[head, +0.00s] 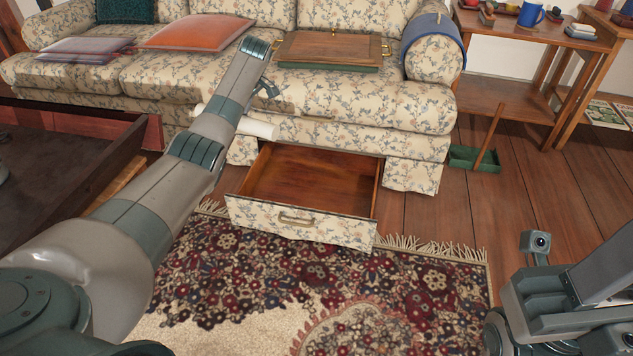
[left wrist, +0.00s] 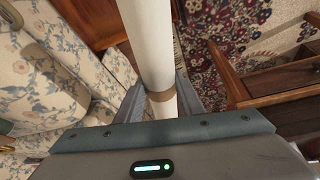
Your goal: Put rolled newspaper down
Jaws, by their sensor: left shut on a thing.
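The rolled newspaper is a white roll (head: 255,129) that sticks out to the right from behind my left arm in the head view. In the left wrist view the white roll (left wrist: 148,45) has a brown band and runs between the two fingers of my left gripper (left wrist: 160,100), which is shut on it. In the head view my left arm hides the gripper's fingers and part of the roll. My right gripper shows only in part (head: 520,310) at the lower right edge of the head view, and its fingertips cannot be made out.
An open, empty wooden drawer (head: 300,180) juts from the floral sofa's (head: 410,120) base. A wooden tray (head: 332,48) and cushions lie on the seat. A patterned rug (head: 400,290) covers the floor in front. A dark wooden table (head: 60,165) stands left, shelves (head: 510,75) right.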

